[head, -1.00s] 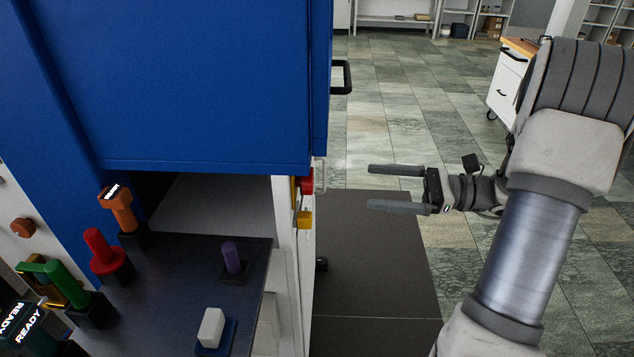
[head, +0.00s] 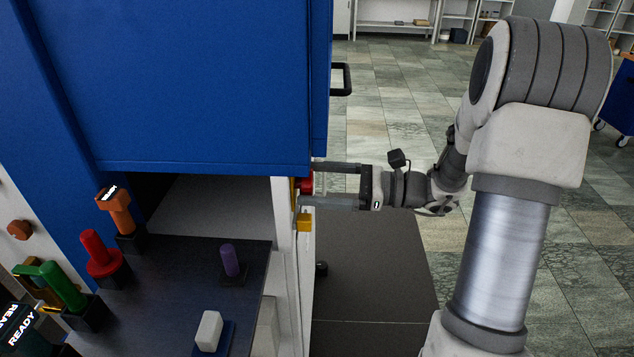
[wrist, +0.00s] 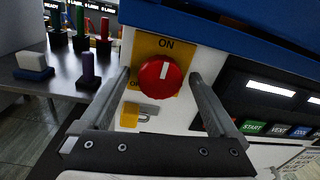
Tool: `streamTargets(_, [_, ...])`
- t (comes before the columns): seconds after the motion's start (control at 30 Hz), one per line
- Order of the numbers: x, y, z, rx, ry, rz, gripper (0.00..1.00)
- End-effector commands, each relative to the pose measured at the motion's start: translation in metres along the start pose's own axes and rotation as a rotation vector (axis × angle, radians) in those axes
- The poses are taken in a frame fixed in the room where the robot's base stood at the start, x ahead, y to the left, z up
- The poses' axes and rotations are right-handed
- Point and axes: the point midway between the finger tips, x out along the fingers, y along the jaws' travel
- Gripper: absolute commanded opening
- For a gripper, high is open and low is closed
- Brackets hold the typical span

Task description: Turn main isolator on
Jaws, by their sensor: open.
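The main isolator is a round red knob (wrist: 160,77) with a white mark on a yellow plate (wrist: 180,47) lettered ON. The white mark looks close to upright, tilted slightly. In the head view the red knob (head: 306,184) shows at the side of the blue press, partly hidden by my gripper. My gripper (head: 308,184) is open, with its fingers on either side of the knob. In the wrist view my gripper (wrist: 160,75) has one finger left and one right of the knob, with gaps showing. I cannot tell if the fingertips touch the panel.
A dark control panel (wrist: 275,95) with START, VENT and COOL buttons is to the right. The blue press (head: 200,80) stands left. A dark worktop (head: 180,275) holds several coloured pieces. Open floor lies right.

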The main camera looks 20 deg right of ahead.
Motion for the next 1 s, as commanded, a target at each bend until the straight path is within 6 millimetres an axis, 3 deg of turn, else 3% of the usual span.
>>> streamTargets(0.07, [-0.0001,0.0,0.0,0.0,0.0,0.0,0.87])
streamTargets(0.5, [-0.0004,-0.0002,0.0,0.0,0.0,0.0,0.11])
streamTargets(1.0, [-0.0006,-0.0016,0.0072,0.152,0.009,0.0,0.11])
